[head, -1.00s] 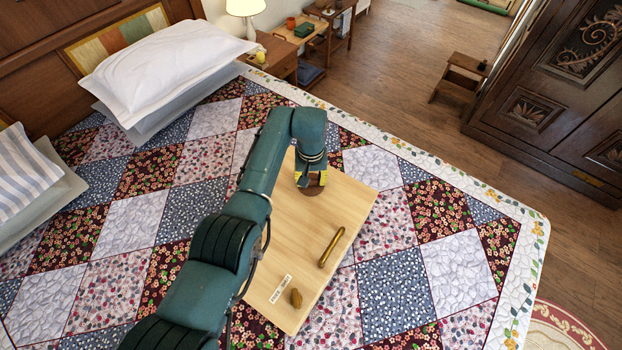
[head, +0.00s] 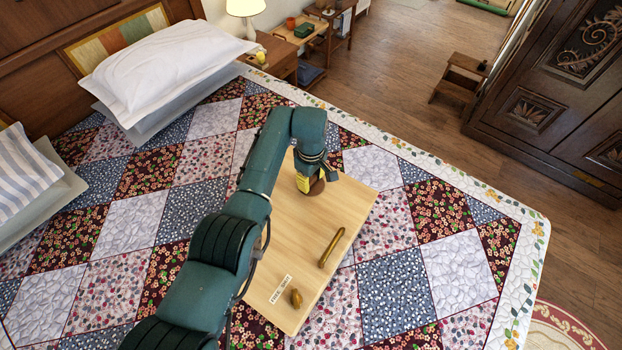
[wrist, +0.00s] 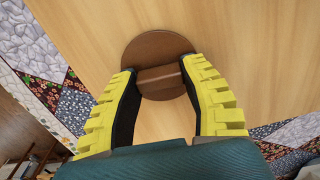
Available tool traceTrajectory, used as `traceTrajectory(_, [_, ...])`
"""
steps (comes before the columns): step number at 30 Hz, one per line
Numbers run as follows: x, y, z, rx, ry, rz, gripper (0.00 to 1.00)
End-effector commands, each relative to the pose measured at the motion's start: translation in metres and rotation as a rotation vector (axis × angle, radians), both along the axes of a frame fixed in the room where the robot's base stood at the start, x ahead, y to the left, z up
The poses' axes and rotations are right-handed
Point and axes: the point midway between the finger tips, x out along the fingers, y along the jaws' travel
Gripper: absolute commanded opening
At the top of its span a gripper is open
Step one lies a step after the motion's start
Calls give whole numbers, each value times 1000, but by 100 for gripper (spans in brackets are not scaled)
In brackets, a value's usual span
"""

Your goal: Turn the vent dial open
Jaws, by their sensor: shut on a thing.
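The vent dial is a round brown disc with a raised bar across its middle (wrist: 160,55). It sits on the light wooden board (head: 325,215) that lies on the bed. My gripper (wrist: 160,78) has its two yellow-backed fingers on either end of the bar and is shut on it. In the wrist view the bar lies nearly level, tilted slightly up to the right. In the head view the dial (head: 316,187) shows only in part under my gripper.
On the board are a brass bar handle (head: 332,247), a small brass knob (head: 296,298) and a white label (head: 281,289). A patchwork quilt (head: 395,290) surrounds the board. White pillows (head: 165,65) lie at the upper left.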

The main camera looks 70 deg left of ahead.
Motion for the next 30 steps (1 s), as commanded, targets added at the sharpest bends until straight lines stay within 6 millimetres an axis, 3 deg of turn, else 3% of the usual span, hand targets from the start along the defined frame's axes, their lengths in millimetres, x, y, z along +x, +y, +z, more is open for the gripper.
traceTrajectory(22, [-1,-2,-5,-3,4,98,9])
traceTrajectory(23, [-1,-2,-5,-3,4,97,47])
traceTrajectory(27, [-1,-1,-4,-2,3,97,74])
traceTrajectory(30, [-1,-1,-3,-2,3,97,74])
